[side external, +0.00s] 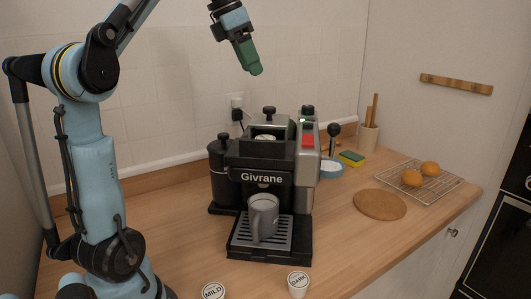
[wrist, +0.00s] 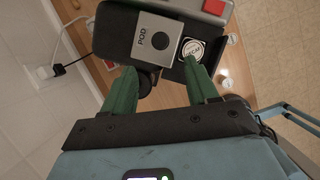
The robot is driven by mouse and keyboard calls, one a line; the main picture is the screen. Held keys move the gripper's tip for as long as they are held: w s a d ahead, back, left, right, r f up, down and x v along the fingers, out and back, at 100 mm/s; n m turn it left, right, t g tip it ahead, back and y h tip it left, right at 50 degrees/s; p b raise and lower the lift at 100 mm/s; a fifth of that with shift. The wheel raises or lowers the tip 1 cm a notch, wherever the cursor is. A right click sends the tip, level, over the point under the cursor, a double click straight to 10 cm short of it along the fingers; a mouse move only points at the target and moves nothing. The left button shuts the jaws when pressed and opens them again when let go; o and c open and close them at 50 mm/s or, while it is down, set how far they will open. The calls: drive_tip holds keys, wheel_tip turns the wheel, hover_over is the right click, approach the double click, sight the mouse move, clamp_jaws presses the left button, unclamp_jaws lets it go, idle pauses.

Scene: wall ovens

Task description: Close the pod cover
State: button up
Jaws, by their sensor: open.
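The coffee machine (side external: 262,190) stands on the wooden counter. In the wrist view, its pod cover (wrist: 148,46) is a silver plate marked POD with a dark round knob (wrist: 161,40). The cover lies beside the pod opening, where a white-labelled pod (wrist: 193,50) shows uncovered. In the side view, the cover's top is partly visible below a black knob (side external: 269,111). My gripper (side external: 256,72) is above the machine, clear of it, fingers pointing down. Its green fingers also show in the wrist view (wrist: 160,66), spread apart with nothing between them.
A grey mug (side external: 263,216) stands on the drip tray. Pods marked MILD (side external: 213,291) and DARK (side external: 298,284) are at the front. A black canister (side external: 223,170) stands left of the machine. A wooden board (side external: 380,204) and wire rack (side external: 440,186) lie to the right.

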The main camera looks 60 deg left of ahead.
sight(269, 107)
drive_tip(key=x, duration=1)
drive_tip(key=shift+f, duration=0.1)
drive_tip(key=shift+c, duration=0.4)
clamp_jaws()
drive_tip(key=shift+d, duration=0.1)
